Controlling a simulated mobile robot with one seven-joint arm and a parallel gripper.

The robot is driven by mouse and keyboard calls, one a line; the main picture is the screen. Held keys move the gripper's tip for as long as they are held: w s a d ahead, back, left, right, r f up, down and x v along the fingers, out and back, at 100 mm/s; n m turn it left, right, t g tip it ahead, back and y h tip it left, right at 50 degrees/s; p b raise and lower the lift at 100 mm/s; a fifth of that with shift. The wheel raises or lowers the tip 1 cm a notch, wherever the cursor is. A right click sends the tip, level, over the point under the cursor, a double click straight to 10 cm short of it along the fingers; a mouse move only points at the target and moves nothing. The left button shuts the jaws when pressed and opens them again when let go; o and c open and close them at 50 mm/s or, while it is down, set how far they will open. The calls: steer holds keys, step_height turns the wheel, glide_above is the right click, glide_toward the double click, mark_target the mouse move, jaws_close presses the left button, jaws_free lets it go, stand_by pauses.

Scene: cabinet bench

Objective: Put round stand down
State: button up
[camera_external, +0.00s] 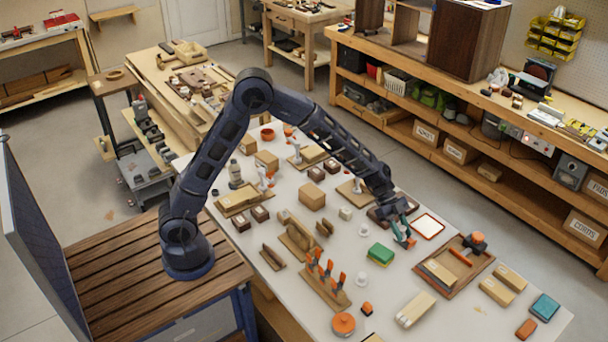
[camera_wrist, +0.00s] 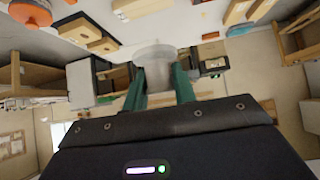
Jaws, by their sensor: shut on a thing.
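My gripper (camera_external: 403,238) is over the right part of the white table, low near its top. In the wrist view its two green fingers (camera_wrist: 160,84) are shut on a pale, translucent round stand (camera_wrist: 155,52), whose wide disc shows beyond the fingertips. In the external view the held stand is too small and covered to make out clearly. I cannot tell whether the held stand touches the table.
A white panel with a red rim (camera_external: 428,226) lies just right of my gripper. A wooden tray (camera_external: 468,282) is at the lower right. A green and yellow block (camera_external: 380,255) is close by at the lower left. Bare white table (camera_external: 400,285) shows below the gripper.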

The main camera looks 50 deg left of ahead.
mark_target(417, 308)
steer(key=s+d+m+g, duration=0.1)
steer(key=s+d+m, duration=0.1)
steer(key=d, duration=0.6)
steer(key=s+d+m+g, duration=0.1)
steer(key=s+d+g, duration=0.1)
steer(key=d, duration=0.6)
steer(key=f, duration=2)
steer(key=shift+d, duration=0.25)
steer(key=shift+f, duration=0.2)
steer(key=o, duration=0.9)
steer(key=shift+o, duration=0.2)
